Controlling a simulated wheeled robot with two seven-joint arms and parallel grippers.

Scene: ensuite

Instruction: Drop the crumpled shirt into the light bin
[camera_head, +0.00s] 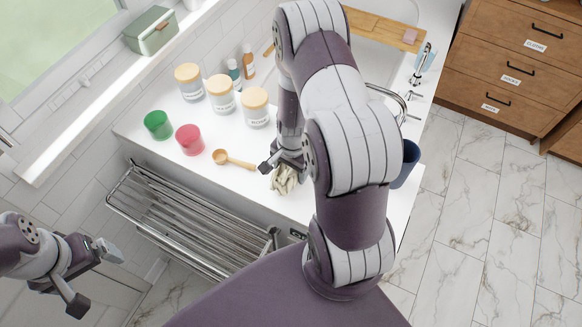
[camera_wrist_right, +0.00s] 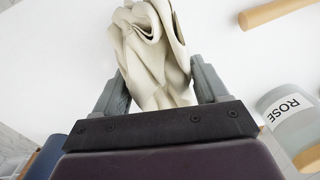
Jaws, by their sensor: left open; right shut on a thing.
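The crumpled shirt (camera_head: 284,180) is a small cream cloth bundle at the front edge of the white counter. It also shows large between the fingers in the right wrist view (camera_wrist_right: 150,50). My right gripper (camera_head: 278,164) is shut on it, one finger on each side. I cannot tell whether the cloth still touches the counter. My left gripper (camera_head: 95,278) is open and empty at the lower left, away from the counter. I see no light bin in either view.
A metal rack (camera_head: 185,220) hangs at the front. Wooden drawers (camera_head: 515,60) stand right, beyond open marble floor (camera_head: 490,220).

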